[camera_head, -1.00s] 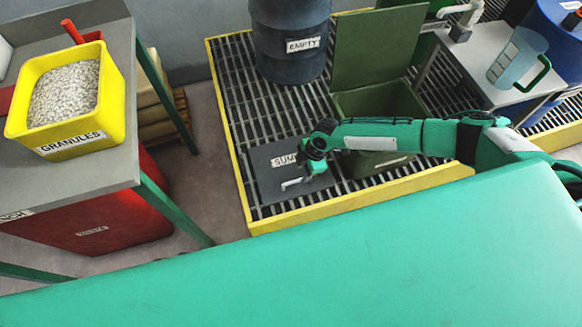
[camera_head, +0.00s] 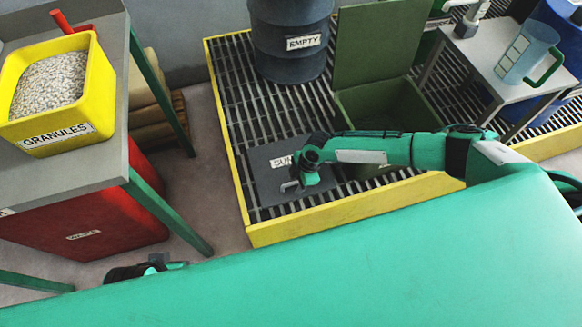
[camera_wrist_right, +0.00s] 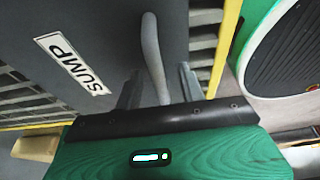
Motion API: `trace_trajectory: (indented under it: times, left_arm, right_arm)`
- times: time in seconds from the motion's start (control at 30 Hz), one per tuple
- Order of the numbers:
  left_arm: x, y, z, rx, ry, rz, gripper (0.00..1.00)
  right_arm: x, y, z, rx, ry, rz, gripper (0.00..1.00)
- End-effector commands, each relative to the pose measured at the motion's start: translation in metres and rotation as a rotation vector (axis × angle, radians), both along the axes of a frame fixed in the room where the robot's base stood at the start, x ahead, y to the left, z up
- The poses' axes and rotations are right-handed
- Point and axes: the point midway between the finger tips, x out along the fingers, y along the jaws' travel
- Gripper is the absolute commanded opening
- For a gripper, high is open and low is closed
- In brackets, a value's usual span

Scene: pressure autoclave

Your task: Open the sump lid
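The sump lid (camera_head: 268,185) is a dark grey plate with a white SUMP label, lying flat in the grating near its front left corner. It also shows in the right wrist view (camera_wrist_right: 115,30). Its pale grey bar handle (camera_wrist_right: 152,55) rises from the lid. My right gripper (camera_wrist_right: 158,88) is over the lid with its two fingers apart, one on each side of the handle; I see a gap between handle and fingers. In the head view the right gripper (camera_head: 293,186) hides much of the handle. A black and green part of my left arm shows at bottom left; its fingers are not clear.
An open green bin (camera_head: 385,105) stands right behind my right arm. A dark EMPTY drum (camera_head: 290,50) is at the back. A yellow edge (camera_head: 350,208) borders the grating. A bench with yellow granules tub (camera_head: 85,105) and a red waste bin (camera_head: 90,225) are left.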

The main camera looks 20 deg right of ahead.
Motion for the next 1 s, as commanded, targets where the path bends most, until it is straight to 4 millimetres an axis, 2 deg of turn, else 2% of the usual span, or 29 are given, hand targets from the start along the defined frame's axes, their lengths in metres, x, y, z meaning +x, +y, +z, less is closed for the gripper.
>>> trace_trajectory:
  times: [0.17, 0.37, 0.4, 0.67, 1.0]
  left_arm:
    - [0.0, 0.0, 0.0, 0.0, 0.0, 0.0, 0.47]
    - [0.0, 0.0, 0.0, 0.0, 0.0, 0.0, 0.47]
    - [0.0, 0.0, 0.0, 0.001, 0.0, 0.0, 0.47]
    - [0.0, 0.0, 0.004, 0.0, 0.0, 0.001, 0.47]
    - [0.0, 0.0, 0.022, 0.0, 0.0, 0.0, 0.47]
  right_arm:
    - [0.0, 0.0, 0.0, 0.0, 0.0, 0.0, 0.4]
    - [0.0, 0.0, 0.0, 0.0, 0.0, 0.0, 0.03]
    - [0.0, 0.0, 0.0, 0.0, 0.0, 0.0, 0.0]
    - [0.002, 0.0, 0.006, 0.0, -0.001, 0.0, 0.0]
    - [0.013, 0.001, 0.036, 0.001, -0.004, -0.001, 0.0]
